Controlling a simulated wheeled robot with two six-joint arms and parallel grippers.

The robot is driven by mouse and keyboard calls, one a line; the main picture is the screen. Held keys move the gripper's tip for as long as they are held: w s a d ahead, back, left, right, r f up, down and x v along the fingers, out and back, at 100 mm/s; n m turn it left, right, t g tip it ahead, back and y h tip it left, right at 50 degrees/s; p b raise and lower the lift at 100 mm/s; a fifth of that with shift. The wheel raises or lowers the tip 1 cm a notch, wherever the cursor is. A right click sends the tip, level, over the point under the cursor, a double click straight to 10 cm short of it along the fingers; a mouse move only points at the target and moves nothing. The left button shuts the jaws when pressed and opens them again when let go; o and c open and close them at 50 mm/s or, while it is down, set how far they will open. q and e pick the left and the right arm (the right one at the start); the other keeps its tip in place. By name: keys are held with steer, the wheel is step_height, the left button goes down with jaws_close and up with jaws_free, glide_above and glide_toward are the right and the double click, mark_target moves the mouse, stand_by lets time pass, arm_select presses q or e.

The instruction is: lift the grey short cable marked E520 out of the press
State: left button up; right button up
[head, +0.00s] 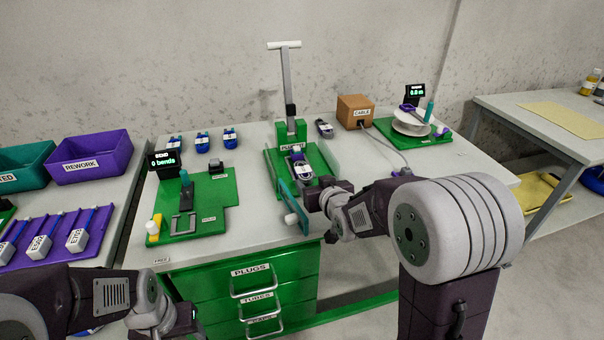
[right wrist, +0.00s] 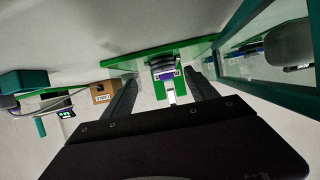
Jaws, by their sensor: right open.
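The press (head: 290,133) is green, with a tall T-shaped handle standing upright. A short cable (head: 300,170) with a white label lies in it; the label is too small to read. In the right wrist view the cable (right wrist: 165,72), dark with a pale label, shows ahead between the fingers. My right gripper (head: 318,196) is at the front right of the press, open and empty, apart from the cable. Its two dark fingers (right wrist: 160,92) are spread in the right wrist view. My left gripper (head: 186,318) is low at the front left, its jaws unclear.
A teal-framed clear guard (head: 291,203) stands at the press's front left; it also shows in the right wrist view (right wrist: 262,55). A cable box (head: 355,111) stands to the right, and a green bending board (head: 210,200) to the left.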

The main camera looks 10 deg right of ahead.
mark_target(307, 177)
steer(key=shift+w+a+f, duration=0.1)
steer(key=shift+w+a, duration=0.05)
steer(key=shift+w, duration=0.15)
steer(key=x, duration=0.2)
steer(key=b+x, duration=0.1)
steer(key=x, duration=0.1)
steer(key=shift+w+a, duration=0.25)
steer(key=shift+w, duration=0.05)
steer(key=shift+s, duration=0.1)
steer(key=c, duration=1.5)
jaws_close()
